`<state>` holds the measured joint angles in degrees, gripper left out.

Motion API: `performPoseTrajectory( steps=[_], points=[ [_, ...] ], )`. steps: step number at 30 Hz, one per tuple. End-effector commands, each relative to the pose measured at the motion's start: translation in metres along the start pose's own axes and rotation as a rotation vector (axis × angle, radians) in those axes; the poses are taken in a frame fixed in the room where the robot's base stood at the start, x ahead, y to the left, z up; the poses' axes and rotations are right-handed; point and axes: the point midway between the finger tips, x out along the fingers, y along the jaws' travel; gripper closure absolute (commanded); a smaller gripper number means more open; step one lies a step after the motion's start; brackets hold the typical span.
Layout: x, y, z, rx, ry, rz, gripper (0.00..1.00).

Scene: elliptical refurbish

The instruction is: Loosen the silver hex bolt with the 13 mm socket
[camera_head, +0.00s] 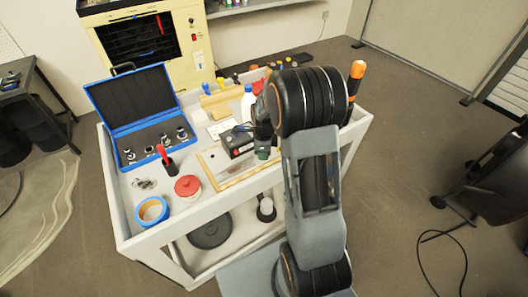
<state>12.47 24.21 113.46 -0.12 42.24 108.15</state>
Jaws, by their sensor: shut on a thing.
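My gripper (262,133) is at the middle of the cart, partly hidden behind my own arm. It is shut on a dark tool with a black block-shaped end (238,141), above a wood-edged board (232,183). An open blue case (117,137) on the cart's left holds several silver sockets (163,138). Their sizes cannot be read. I cannot make out the silver hex bolt; the tool and arm cover part of the board.
The cart (128,219) also bears a blue tape roll (152,211), a red-lidded tub (188,188), a black cup with a red-handled tool (167,165) and a white bottle (249,97). A cream machine (192,48) stands behind. The floor on the right is mostly clear, with a cable.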

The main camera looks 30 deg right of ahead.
Motion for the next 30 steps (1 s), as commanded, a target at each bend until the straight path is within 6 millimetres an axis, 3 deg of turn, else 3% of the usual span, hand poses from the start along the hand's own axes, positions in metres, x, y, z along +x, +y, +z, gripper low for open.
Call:
performPoseTrajectory(
  steps=[5, 30],
  points=[
    [0.0, 0.001, 0.0, -0.265, -0.001, -0.001, 1.0],
    [-0.02, 0.001, 0.0, -0.262, -0.001, -0.001, 1.0]
  ],
)
